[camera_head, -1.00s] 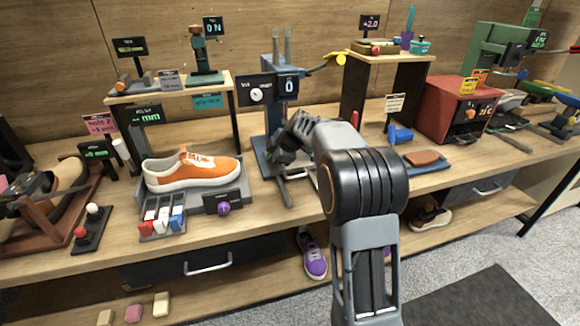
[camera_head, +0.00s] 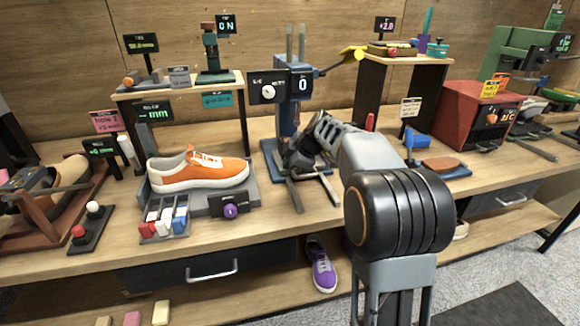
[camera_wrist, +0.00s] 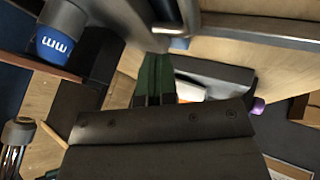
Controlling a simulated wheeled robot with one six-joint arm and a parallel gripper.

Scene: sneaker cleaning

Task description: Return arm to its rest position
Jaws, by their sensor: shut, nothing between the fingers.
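My arm reaches over the workbench in the head view, and my gripper (camera_head: 298,160) hangs in front of the blue press stand (camera_head: 289,112). The wrist view shows the dark gripper body with its two narrow greenish fingers (camera_wrist: 154,72) side by side. They are shut with nothing between them. From the head view I cannot tell whether the gripper touches the stand. The orange and white sneaker (camera_head: 198,170) sits on a grey stand left of the gripper, apart from it.
A rack of coloured blocks (camera_head: 165,222) and a purple knob (camera_head: 230,211) lie in front of the sneaker. A red box (camera_head: 481,115) and a blue tool (camera_head: 416,142) stand to the right. A purple shoe (camera_head: 321,264) is on the lower shelf. Grey metal bars (camera_head: 296,195) lie below the gripper.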

